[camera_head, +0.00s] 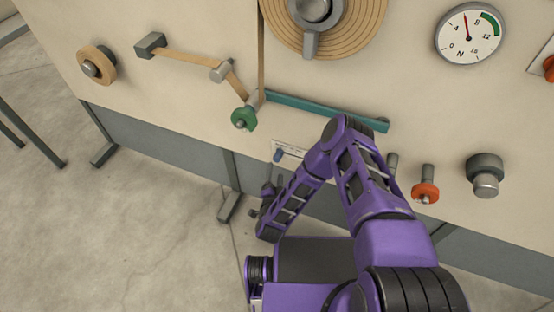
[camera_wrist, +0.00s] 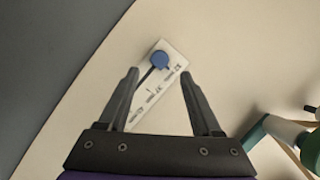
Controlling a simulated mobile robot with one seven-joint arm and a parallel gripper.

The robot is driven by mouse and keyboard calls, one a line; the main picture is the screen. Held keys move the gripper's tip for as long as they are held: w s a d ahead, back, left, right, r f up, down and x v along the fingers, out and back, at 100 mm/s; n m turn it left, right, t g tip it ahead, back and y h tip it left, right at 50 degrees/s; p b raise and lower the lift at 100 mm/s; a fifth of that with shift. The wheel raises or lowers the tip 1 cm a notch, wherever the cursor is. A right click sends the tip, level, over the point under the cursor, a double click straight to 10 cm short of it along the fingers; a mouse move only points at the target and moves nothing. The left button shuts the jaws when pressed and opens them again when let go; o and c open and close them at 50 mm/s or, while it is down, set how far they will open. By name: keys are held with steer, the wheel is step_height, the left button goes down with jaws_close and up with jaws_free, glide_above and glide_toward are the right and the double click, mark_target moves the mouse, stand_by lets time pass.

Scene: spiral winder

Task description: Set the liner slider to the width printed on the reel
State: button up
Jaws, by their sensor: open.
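The liner slider's blue knob (camera_wrist: 159,62) sits near the upper end of a slot in a white scale plate (camera_wrist: 166,88). The plate carries several printed marks too small to read surely. The knob (camera_head: 278,155) and plate (camera_head: 292,150) also show in the head view, the plate partly hidden by my arm. My gripper (camera_wrist: 158,74) is open, its fingers on either side of the knob's line of sight; I cannot tell how far off it is. The large tan wound reel (camera_head: 370,20) is cut off at the top; no printed width is legible on it.
A teal bar (camera_head: 315,108) runs above the plate, with a green-flanged roller (camera_head: 244,117) at its left. A dial gauge (camera_head: 469,34), an orange knob (camera_head: 425,192) and a grey knob (camera_head: 485,175) are at the right. Open floor lies at the lower left.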

mark_target(277, 160)
steer(key=b+x, duration=0.1)
steer(key=x, duration=0.7)
steer(key=shift+w+d+f, duration=0.1)
steer(key=shift+w, duration=0.3)
jaws_close()
